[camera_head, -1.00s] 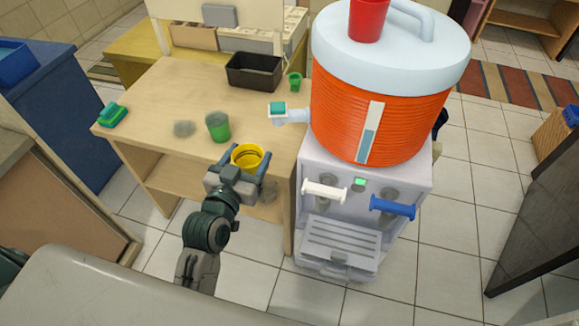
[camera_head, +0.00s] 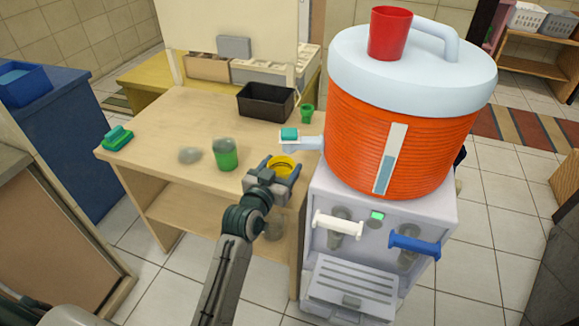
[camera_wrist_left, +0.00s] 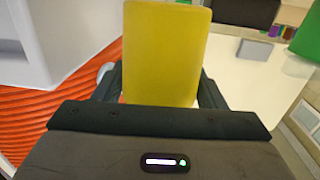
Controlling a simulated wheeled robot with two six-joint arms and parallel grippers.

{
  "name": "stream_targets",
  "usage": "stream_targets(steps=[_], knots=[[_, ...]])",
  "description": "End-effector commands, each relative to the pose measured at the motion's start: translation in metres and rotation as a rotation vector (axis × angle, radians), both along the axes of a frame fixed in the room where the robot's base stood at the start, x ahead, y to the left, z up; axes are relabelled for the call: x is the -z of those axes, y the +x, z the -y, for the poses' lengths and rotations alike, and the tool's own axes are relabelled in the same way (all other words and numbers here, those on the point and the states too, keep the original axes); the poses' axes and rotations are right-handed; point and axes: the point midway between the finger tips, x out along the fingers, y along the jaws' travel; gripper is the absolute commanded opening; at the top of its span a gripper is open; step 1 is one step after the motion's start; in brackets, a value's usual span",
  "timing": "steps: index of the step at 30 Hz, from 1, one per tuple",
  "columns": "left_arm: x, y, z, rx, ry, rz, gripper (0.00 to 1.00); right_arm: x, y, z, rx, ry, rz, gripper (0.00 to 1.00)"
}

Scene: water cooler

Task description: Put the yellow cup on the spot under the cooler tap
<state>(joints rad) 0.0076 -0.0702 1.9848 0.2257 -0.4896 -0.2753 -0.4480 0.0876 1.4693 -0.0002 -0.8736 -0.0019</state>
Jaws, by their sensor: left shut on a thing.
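The yellow cup (camera_head: 284,164) is held by my left gripper (camera_head: 279,171) at the right front edge of the wooden table, beside the cooler. In the left wrist view the cup (camera_wrist_left: 165,52) stands between the two dark fingers (camera_wrist_left: 160,92), which are shut on it. The cooler (camera_head: 385,225) is a grey dispenser with an orange drum on top. It has a white tap handle (camera_head: 338,225) and a blue tap handle (camera_head: 414,245). A drip tray (camera_head: 352,285) lies below them. My right gripper is not in view.
A red cup (camera_head: 389,36) stands on the drum's lid. The table (camera_head: 165,125) holds a green tumbler (camera_head: 225,157), a black bin (camera_head: 265,101), a small green cup (camera_head: 307,113) and a green brush (camera_head: 118,137). Tiled floor is open right of the cooler.

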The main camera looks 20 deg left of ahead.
Motion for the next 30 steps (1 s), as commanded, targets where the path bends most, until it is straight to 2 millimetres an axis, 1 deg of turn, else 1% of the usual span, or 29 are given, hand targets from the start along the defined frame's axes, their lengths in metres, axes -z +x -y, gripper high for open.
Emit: stream_targets(steps=[1, 3, 6, 8, 11, 13, 19, 30], knots=[[-0.001, 0.013, 0.002, 0.0, -0.001, 0.001, 0.42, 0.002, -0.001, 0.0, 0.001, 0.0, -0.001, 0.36], [0.001, 0.027, 0.005, 0.0, 0.0, 0.0, 0.42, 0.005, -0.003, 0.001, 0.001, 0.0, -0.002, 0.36], [0.003, 0.041, 0.007, 0.0, 0.001, 0.001, 0.42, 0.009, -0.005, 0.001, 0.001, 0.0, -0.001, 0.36], [0.004, 0.046, 0.007, 0.0, 0.001, 0.001, 0.42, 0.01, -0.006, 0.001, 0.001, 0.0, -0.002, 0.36], [0.007, 0.048, 0.008, 0.0, 0.001, -0.001, 0.42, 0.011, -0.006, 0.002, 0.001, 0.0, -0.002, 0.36], [0.014, 0.048, 0.008, 0.0, 0.0, -0.002, 0.42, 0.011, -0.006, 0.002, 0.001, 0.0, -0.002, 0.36], [0.04, 0.048, 0.008, 0.0, 0.0, -0.002, 0.42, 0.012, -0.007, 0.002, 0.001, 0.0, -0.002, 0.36], [0.042, 0.048, 0.008, 0.0, 0.001, 0.0, 0.42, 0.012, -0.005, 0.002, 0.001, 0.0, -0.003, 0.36]])
